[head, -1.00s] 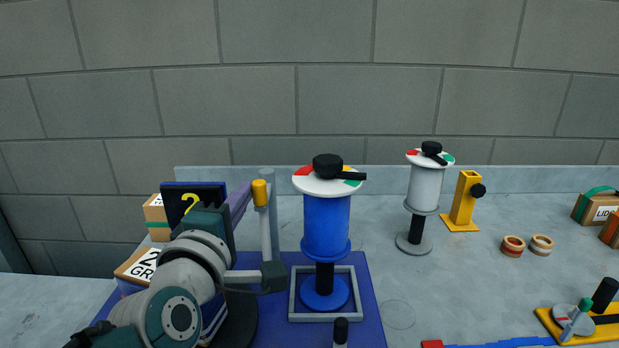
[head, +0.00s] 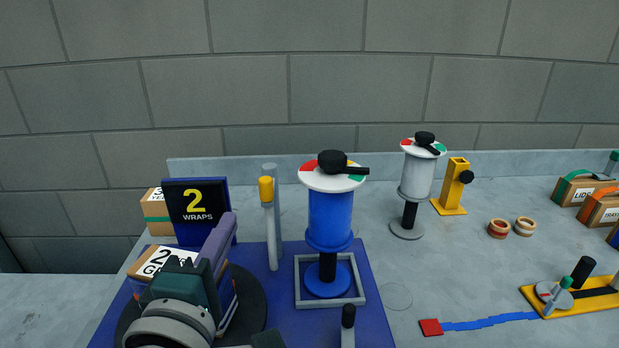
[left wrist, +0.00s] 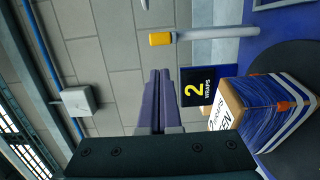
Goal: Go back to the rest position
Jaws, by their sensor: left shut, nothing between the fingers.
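My left gripper (head: 222,240) shows at the lower left of the head view, its purple fingers shut together and empty. In the left wrist view its closed fingers (left wrist: 158,100) point toward the grey wall, apart from any object. Beside it, a cardboard box (head: 165,262) partly wrapped in blue sits on a black turntable (head: 257,300); the arm hides part of both. The wrapped box also shows at the right of the left wrist view (left wrist: 262,112). My right gripper is not in view.
A "2 WRAPS" sign (head: 197,208) stands behind the box. A yellow-topped post (head: 270,225) and a blue spool (head: 330,218) stand to the right. A white spool (head: 417,178), a yellow stand (head: 453,188) and a yellow fixture (head: 590,294) are farther right.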

